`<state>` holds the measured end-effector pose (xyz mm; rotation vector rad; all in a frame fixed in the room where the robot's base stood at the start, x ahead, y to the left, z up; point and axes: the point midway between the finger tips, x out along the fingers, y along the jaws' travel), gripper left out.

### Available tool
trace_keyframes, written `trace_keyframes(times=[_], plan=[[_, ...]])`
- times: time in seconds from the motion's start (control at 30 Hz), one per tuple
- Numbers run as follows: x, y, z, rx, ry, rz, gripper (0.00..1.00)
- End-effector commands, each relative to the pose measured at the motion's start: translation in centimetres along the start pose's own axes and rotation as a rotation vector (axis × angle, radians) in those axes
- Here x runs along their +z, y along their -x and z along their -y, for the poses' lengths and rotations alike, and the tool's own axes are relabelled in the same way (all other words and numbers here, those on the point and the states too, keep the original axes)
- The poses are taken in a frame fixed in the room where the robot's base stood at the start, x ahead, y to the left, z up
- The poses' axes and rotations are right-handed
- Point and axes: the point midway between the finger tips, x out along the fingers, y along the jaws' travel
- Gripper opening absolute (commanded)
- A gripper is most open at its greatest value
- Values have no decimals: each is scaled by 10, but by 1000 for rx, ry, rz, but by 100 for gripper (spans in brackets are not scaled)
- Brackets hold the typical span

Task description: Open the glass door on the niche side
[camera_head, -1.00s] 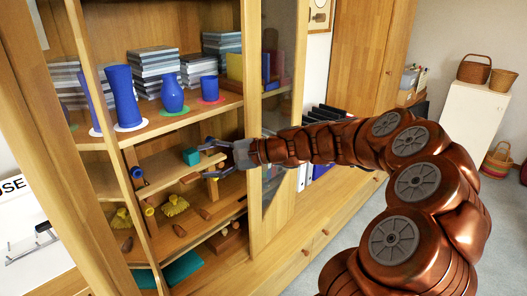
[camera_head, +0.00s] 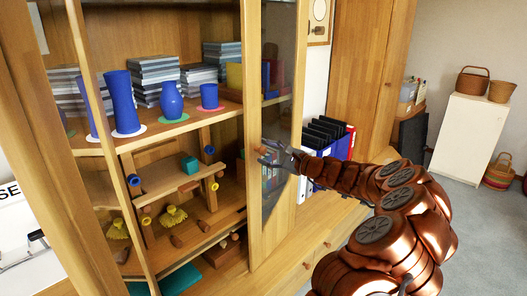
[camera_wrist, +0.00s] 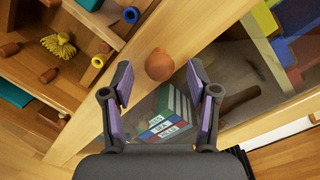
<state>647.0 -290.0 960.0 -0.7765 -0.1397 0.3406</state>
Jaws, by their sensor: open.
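The glass door (camera_head: 278,118) is a wood-framed pane to the right of the open shelves and looks closed. Its round wooden knob (camera_wrist: 159,65) sits on the frame in the wrist view, and it shows small in the head view (camera_head: 262,149). My gripper (camera_head: 266,155) is in front of the door at knob height. In the wrist view my gripper (camera_wrist: 159,82) is open, with one finger on each side of the knob's line. The knob lies between and just beyond the fingertips, and nothing is gripped. I cannot tell the exact gap to the knob.
Open shelves on the left hold blue vases (camera_head: 122,103), book stacks (camera_head: 157,76) and a wooden rack with a teal block (camera_head: 189,165). Coloured blocks (camera_wrist: 292,35) stand behind the glass. Binders (camera_head: 327,140) stand right of the door.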

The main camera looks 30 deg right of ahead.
Motion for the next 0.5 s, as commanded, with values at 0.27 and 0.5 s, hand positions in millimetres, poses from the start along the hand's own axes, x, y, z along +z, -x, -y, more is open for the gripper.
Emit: trace_keyframes(times=[0.27, 0.5], plan=[[0, -23, -1, 1, 0, 1, 59], [1, -24, 0, 1, 0, 2, 59]])
